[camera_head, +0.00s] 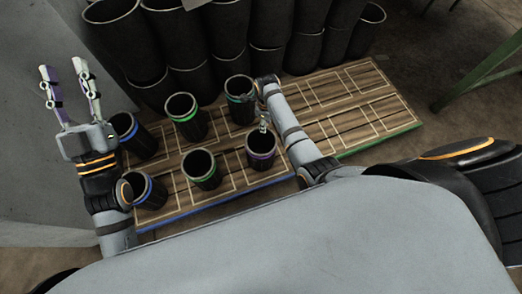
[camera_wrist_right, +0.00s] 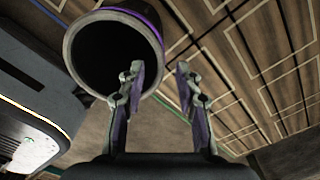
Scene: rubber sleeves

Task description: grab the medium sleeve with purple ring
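The black sleeve with the purple ring (camera_head: 261,160) stands upright on the wooden pallet (camera_head: 350,128). In the right wrist view its open mouth and purple-ringed rim (camera_wrist_right: 146,22) are close to my fingers. My right gripper (camera_head: 263,124) is just above the far side of this sleeve's rim. In the wrist view the right gripper (camera_wrist_right: 160,70) is open. Its left finger overlaps the sleeve's mouth and its right finger lies outside; contact is not clear. My left gripper (camera_head: 60,67) is open and empty, off the pallet's left side.
Two blue-ringed sleeves (camera_head: 146,198) stand at the pallet's left. Green-ringed sleeves (camera_head: 205,180) stand between them and the purple-ringed one; another (camera_head: 236,108) stands behind, beside my right arm. Large dark tubes (camera_head: 185,50) line the back. The pallet's right half is empty.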

